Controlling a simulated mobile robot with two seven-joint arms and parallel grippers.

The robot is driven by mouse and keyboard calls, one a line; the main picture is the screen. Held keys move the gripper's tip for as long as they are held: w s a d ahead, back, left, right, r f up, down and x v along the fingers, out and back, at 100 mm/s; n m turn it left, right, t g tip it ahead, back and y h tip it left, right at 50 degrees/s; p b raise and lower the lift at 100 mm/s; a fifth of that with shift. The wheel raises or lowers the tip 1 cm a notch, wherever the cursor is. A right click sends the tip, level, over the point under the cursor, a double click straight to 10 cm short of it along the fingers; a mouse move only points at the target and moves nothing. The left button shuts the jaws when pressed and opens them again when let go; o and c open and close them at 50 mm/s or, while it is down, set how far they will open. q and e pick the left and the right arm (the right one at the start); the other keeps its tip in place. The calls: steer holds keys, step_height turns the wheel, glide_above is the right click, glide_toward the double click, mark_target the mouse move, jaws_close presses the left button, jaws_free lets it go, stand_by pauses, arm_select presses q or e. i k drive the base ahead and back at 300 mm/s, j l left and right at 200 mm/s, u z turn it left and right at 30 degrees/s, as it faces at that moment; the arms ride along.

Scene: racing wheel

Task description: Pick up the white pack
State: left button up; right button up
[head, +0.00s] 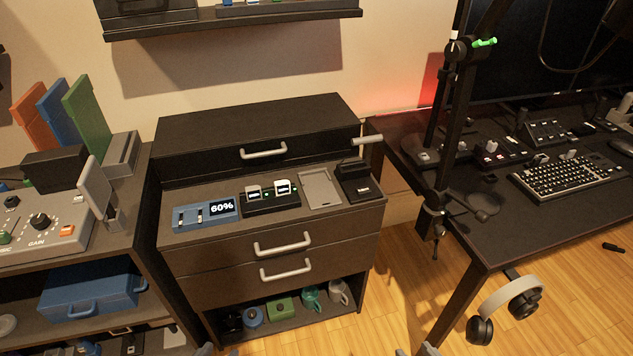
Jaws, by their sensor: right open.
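The white pack (283,187) sits in the right slot of a black dock (271,206) on top of the drawer cabinet. A grey pack (254,192) sits in the dock's left slot, just beside it. Small green lights show on the dock. My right gripper (416,350) shows only its fingertips at the bottom edge, open and well below and in front of the cabinet top. Light grey tips at the bottom edge left of centre look like my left gripper (218,351), mostly cut off by the frame. Neither gripper is near the white pack.
A blue box with a 60% display (206,214) lies left of the dock. A grey tray (320,189) and a black device (357,182) stand to its right. A raised black drawer unit (258,137) stands behind. A black stand (448,150) rises at the desk's edge.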

mark_target(282, 187)
steer(key=i+j+z, duration=0.15)
steer(key=j+z, duration=0.25)
steer(key=i+j+z, duration=0.1)
steer(key=j+z, duration=0.3)
